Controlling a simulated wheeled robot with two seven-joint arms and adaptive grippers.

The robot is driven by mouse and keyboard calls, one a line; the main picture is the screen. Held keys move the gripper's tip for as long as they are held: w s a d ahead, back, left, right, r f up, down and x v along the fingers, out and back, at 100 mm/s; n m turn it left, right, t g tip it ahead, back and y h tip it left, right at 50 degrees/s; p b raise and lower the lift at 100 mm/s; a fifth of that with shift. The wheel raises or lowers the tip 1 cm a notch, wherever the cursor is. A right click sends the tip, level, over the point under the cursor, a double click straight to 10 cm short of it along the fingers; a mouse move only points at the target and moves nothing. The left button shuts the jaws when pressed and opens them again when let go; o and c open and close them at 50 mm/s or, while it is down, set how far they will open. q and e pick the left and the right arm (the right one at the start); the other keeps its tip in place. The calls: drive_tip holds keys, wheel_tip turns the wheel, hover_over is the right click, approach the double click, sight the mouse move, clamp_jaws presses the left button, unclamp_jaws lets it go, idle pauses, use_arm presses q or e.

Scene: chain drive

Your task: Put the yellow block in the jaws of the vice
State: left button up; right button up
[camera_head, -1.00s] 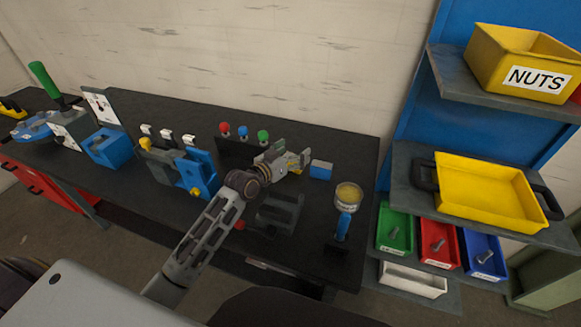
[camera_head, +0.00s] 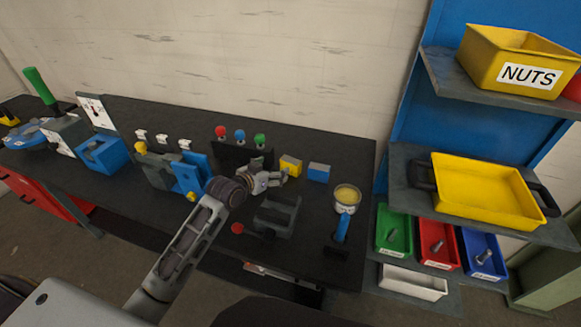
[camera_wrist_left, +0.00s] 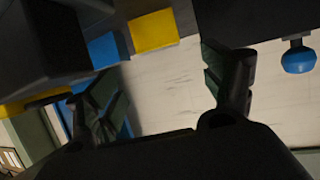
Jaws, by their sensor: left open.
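The yellow block (camera_head: 291,165) stands on the dark bench beside a blue block (camera_head: 319,172). Both also show at the top of the left wrist view, the yellow block (camera_wrist_left: 152,31) right of the blue block (camera_wrist_left: 104,50). My left gripper (camera_head: 279,179) is open, just left of and nearer than the yellow block, apart from it. In the left wrist view its spread fingers (camera_wrist_left: 166,92) have nothing between them. The vice (camera_head: 277,216), dark grey with a red-knobbed handle (camera_head: 237,229), stands in front of the gripper. I see no block in its jaws. My right gripper is out of view.
Red, blue and green knobs (camera_head: 240,136) stand behind the gripper. A blue fixture (camera_head: 190,177) is at its left. A tin with yellow contents (camera_head: 347,197) and a blue-handled tool (camera_head: 341,232) stand at the bench's right end. Shelved bins (camera_head: 485,190) are beyond.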

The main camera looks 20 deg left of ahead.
sight(290, 160)
use_arm(q)
drive_tip(key=shift+x, duration=4.15)
drive_tip(key=shift+d, duration=0.1)
drive_tip(key=shift+w, duration=0.1)
drive_tip(key=shift+x, duration=2.5)
drive_tip(key=shift+d+f, duration=0.1)
drive_tip(key=shift+f, duration=0.1)
drive_tip(key=c, duration=1.7)
drive_tip(key=shift+r, duration=0.25)
drive_tip(key=shift+c, duration=0.5)
drive_tip(key=shift+r, duration=0.1)
drive_tip(key=shift+r, duration=4.9)
